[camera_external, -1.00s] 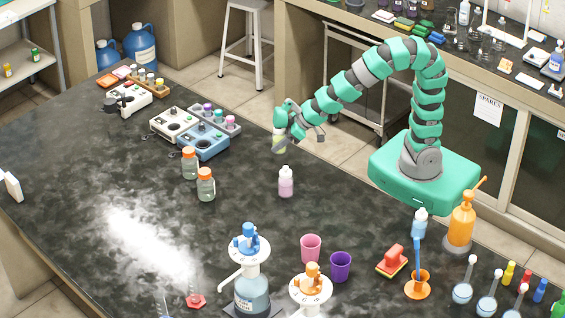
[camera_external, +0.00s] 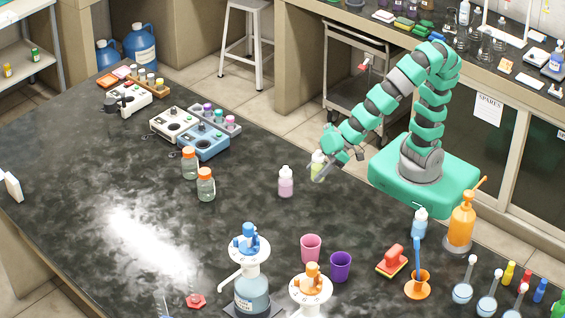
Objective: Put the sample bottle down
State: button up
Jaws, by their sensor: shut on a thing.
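My gripper (camera_external: 326,167) is shut on a small bottle (camera_external: 318,167) with pale yellow-green contents, partly covered by the fingers. The bottle is roughly upright, low near the bench top; I cannot tell whether its base touches the bench. A similar white-capped bottle with pink contents (camera_external: 286,182) stands upright a little to the left of my gripper, apart from it.
Two orange-capped jars (camera_external: 205,186) stand further left. Pink (camera_external: 311,248) and purple (camera_external: 341,266) cups stand in front, with a red-orange block (camera_external: 391,261) to their right. Bare black bench top lies between the gripper and the cups.

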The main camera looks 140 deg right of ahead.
jog(key=s+a+n+y, duration=0.1)
jog(key=a, duration=0.4)
jog(key=s+a+n+y+b, duration=0.1)
jog(key=a, duration=0.4)
jog(key=s+a+n, duration=0.1)
jog(key=s+a, duration=0.1)
jog(key=a, duration=0.4)
jog(key=shift+s+a+f+n+t+y, duration=0.1)
jog(key=shift+f+n+t+y, duration=0.05)
jog(key=shift+n+t+y, duration=0.25)
jog(key=w, duration=0.5)
jog(key=w+f, duration=0.1)
jog(key=w, duration=0.4)
jog(key=w+a+b, duration=0.1)
jog(key=w, duration=0.5)
jog(key=shift+f, duration=0.4)
notch_tip(320, 180, down, 3)
jog(key=shift+s+f+b, duration=0.1)
jog(key=shift+f+b, duration=0.1)
jog(key=shift+b, duration=0.3)
jog(key=o, duration=1.4)
jog(key=shift+r, duration=0.15)
